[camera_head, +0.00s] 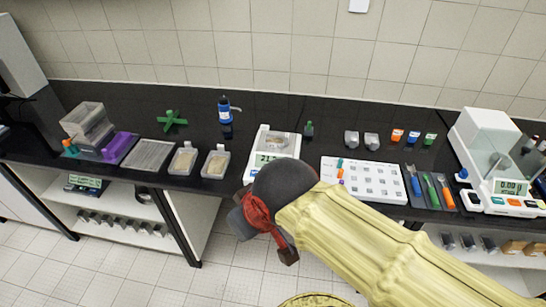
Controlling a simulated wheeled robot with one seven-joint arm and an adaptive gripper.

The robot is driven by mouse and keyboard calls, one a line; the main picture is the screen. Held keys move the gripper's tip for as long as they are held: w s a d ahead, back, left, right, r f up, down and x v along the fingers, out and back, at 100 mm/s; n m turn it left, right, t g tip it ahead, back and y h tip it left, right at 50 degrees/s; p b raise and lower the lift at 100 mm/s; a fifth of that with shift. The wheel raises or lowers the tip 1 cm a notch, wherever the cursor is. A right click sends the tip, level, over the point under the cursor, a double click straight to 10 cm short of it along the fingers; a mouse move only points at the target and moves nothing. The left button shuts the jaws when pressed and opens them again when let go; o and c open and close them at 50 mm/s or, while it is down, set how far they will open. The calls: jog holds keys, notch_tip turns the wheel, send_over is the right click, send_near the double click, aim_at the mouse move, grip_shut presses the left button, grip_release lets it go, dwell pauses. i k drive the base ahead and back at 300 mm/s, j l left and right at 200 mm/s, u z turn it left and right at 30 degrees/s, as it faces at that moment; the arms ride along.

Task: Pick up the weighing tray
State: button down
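A small grey open tray (277,142) sits on the pan of the white scale (263,153) at the middle of the bench; it looks like the weighing tray, though it is small in view. Two more shallow trays with pale contents, the left one (183,159) and the right one (215,162), stand left of the scale. My gripper (267,242), dark with red parts, is in front of the bench's front edge, nearer to me than the scale and apart from the trays. My arm hides part of the bench front. I cannot tell how far the fingers are parted.
A white board with small pieces (362,180) lies right of the scale. A balance with a glass shield (490,150) stands at far right, beside coloured tools (431,188). At left are stacked clear boxes (88,122), a blue bottle (225,110) and a green cross-shaped piece (172,121).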

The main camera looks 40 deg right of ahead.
aim_at(271, 139)
jog(key=i+j, duration=0.15)
jog(key=i+j+z, duration=0.2)
jog(key=z, duration=0.25)
jog(key=i+j+z, duration=0.15)
jog(key=j+z, duration=0.15)
jog(key=z, duration=0.9)
